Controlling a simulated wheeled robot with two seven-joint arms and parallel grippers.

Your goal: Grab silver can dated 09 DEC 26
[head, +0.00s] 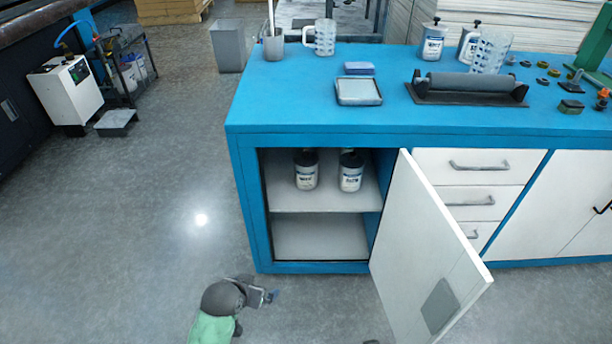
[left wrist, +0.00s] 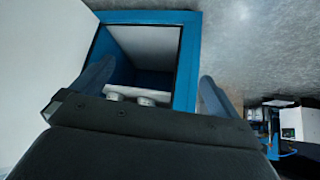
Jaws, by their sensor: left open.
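Two silver-white cans with dark tops and blue-and-white labels stand upright on the cabinet's upper shelf, a left can (head: 306,175) and a right can (head: 351,175). Their date print is too small to read. Two similar cans, one (head: 433,42) left of the other (head: 468,44), stand on the blue counter. My left gripper (head: 273,295) is low in front of the open cabinet, apart from the cans. In the left wrist view my open left gripper (left wrist: 155,85) has nothing between its fingers, and the cabinet opening shows beyond.
The white cabinet door (head: 425,250) stands open at the right of the opening. The lower shelf (head: 320,238) is empty. A roller (head: 470,85), a tray (head: 358,92) and two clear jugs stand on the counter (head: 290,95). The floor at left is mostly clear.

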